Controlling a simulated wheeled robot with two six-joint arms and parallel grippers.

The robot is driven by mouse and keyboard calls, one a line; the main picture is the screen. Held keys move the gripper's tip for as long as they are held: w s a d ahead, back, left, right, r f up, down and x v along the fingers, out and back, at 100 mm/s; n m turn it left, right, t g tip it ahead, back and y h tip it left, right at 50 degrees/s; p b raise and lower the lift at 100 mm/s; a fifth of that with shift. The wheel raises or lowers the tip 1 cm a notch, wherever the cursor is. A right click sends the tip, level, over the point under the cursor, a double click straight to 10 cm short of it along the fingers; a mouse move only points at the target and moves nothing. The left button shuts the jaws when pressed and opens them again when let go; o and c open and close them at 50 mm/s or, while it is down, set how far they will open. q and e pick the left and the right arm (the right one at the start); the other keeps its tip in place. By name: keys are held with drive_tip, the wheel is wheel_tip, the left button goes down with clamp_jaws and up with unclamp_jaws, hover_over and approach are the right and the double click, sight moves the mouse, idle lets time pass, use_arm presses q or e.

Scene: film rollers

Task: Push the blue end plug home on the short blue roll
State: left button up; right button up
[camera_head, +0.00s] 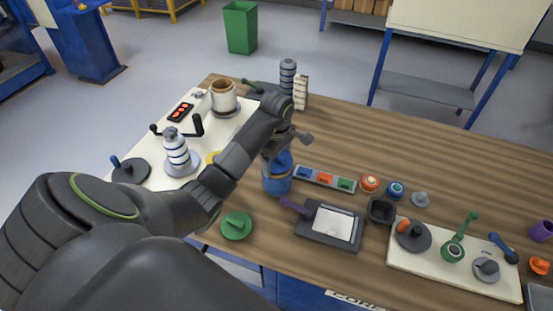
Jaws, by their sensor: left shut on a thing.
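The short blue roll (277,185) stands upright on the wooden table left of centre, with my left forearm passing beside and above it. My left gripper (281,148) points down right over the roll, and its jaws are closed. A blue piece at the roll's top, which looks like the blue end plug (281,160), sits between or just under the fingertips. The wrist hides part of it, and I cannot tell how deep it sits in the roll. My right gripper is not in view.
A grey rack (325,179) with coloured plugs lies just right of the roll. A dark tray (331,226) with a purple handle and a green knob disc (236,225) are nearer. A cream board (455,258) with handles lies right. The table's back right is clear.

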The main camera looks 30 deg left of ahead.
use_arm(q)
drive_tip(key=shift+s+d+f, duration=0.1)
drive_tip(key=shift+s+f, duration=0.15)
drive_tip(key=shift+f, duration=0.35)
drive_tip(key=shift+s+d+f, duration=0.1)
drive_tip(key=shift+s+f, duration=0.15)
drive_tip(key=shift+f, duration=0.3)
drive_tip(key=o, duration=0.9)
drive_tip(key=shift+w, duration=0.1)
drive_tip(key=shift+r, duration=0.3)
drive_tip(key=shift+w+a+r+p, duration=0.2)
drive_tip(key=shift+w+r+p, duration=0.1)
drive_tip(key=shift+r+p, duration=0.25)
drive_tip(key=shift+w+a+r+p, duration=0.2)
drive_tip(key=shift+w+r+p, duration=0.1)
drive_tip(key=shift+r+p, duration=1.4)
drive_tip(key=shift+r, duration=0.95)
